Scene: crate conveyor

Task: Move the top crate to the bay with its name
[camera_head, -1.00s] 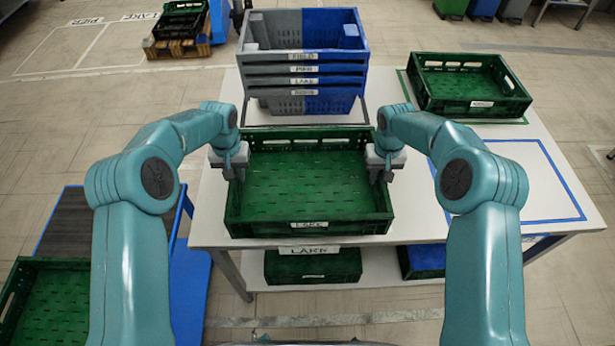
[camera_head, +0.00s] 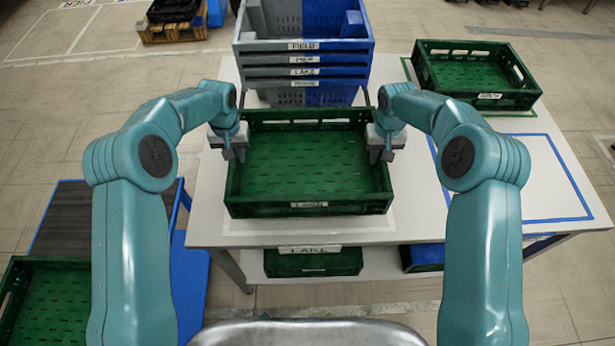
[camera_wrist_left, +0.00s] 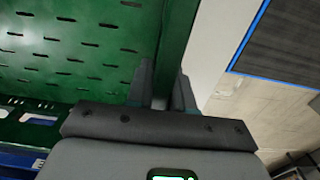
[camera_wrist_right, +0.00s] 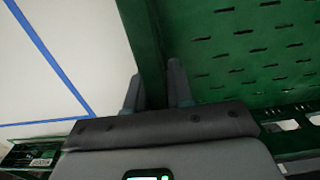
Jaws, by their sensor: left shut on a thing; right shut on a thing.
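A green crate (camera_head: 310,209) with a LAKE label on its front wall is in front of me over the white table; it looks empty and level. My left gripper (camera_head: 237,152) is shut on its left wall, and the left wrist view shows the fingers on both sides of that wall (camera_wrist_left: 178,40). My right gripper (camera_head: 378,152) is shut on its right wall, as the right wrist view shows (camera_wrist_right: 142,35). I cannot tell whether the crate's base touches the table. A second LAKE sign (camera_head: 310,249) shows below, at the table's front edge.
A blue-and-grey crate stack (camera_head: 303,72) with several name labels stands close behind. Another green crate (camera_head: 480,101) sits at the back right. A blue-outlined table area (camera_head: 520,170) is empty. Floor markings (camera_head: 75,30) and a pallet (camera_head: 170,33) lie back left.

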